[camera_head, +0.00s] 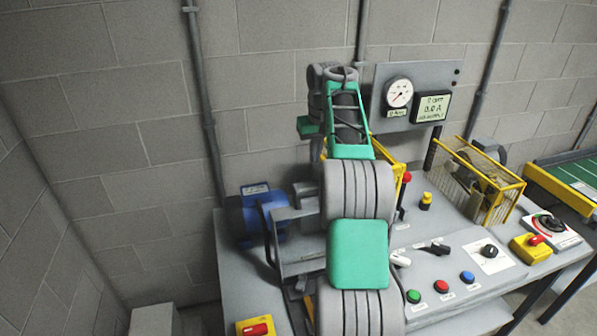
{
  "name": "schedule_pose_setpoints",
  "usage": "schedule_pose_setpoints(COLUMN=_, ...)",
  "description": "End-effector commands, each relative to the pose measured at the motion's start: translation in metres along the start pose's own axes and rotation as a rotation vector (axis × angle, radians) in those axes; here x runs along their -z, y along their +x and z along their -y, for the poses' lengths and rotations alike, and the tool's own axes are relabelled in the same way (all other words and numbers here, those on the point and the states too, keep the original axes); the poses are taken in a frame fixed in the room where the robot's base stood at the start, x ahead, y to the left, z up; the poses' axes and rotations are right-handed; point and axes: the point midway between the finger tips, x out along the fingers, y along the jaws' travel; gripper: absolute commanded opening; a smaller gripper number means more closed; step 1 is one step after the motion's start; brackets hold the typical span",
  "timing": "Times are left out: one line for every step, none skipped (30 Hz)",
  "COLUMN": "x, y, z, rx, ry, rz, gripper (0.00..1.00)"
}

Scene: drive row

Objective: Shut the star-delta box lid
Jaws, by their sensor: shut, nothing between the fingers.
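I cannot make out the star-delta box or its lid. My own grey and green arm rises through the middle of the view and covers the centre of the bench. I cannot see my gripper's fingers; the end of the arm is hidden behind its own links.
The bench (447,268) carries a blue motor (256,215) left of my arm. Right of it stand a yellow guard cage (478,182), a green button (413,296), a red button (441,286) and a black knob (489,251). A gauge (398,93) and a display (432,107) hang behind.

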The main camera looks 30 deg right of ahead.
Motion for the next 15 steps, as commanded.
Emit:
schedule_pose_setpoints(x=-0.001, y=0.01, z=0.003, rx=0.001, ry=-0.004, rz=0.001, gripper=0.0)
schedule_pose_setpoints(x=-0.001, y=0.015, z=0.005, rx=0.002, ry=-0.006, rz=0.001, gripper=0.0)
schedule_pose_setpoints(x=-0.001, y=0.022, z=0.007, rx=0.002, ry=-0.008, rz=0.001, gripper=0.0)
schedule_pose_setpoints(x=-0.001, y=0.029, z=0.008, rx=0.003, ry=-0.01, rz=0.002, gripper=0.0)
schedule_pose_setpoints(x=-0.001, y=0.036, z=0.009, rx=0.003, ry=-0.012, rz=0.002, gripper=0.0)
schedule_pose_setpoints(x=-0.001, y=0.045, z=0.01, rx=0.003, ry=-0.014, rz=0.001, gripper=0.0)
schedule_pose_setpoints(x=-0.001, y=0.051, z=0.01, rx=0.003, ry=-0.014, rz=0.001, gripper=0.0)
schedule_pose_setpoints(x=-0.001, y=0.058, z=0.01, rx=0.003, ry=-0.013, rz=0.001, gripper=0.0)
schedule_pose_setpoints(x=-0.001, y=0.067, z=0.01, rx=0.003, ry=-0.012, rz=0.001, gripper=0.0)
schedule_pose_setpoints(x=-0.001, y=0.073, z=0.01, rx=0.003, ry=-0.013, rz=0.001, gripper=0.0)
schedule_pose_setpoints(x=-0.001, y=0.08, z=0.01, rx=0.003, ry=-0.013, rz=0.0, gripper=0.0)
schedule_pose_setpoints(x=-0.001, y=0.087, z=0.01, rx=0.003, ry=-0.012, rz=0.0, gripper=0.0)
schedule_pose_setpoints(x=-0.001, y=0.093, z=0.009, rx=0.003, ry=-0.01, rz=0.0, gripper=0.0)
schedule_pose_setpoints(x=-0.001, y=0.1, z=0.009, rx=0.003, ry=-0.011, rz=0.0, gripper=0.0)
schedule_pose_setpoints(x=-0.001, y=0.108, z=0.009, rx=0.003, ry=-0.01, rz=0.001, gripper=0.0)
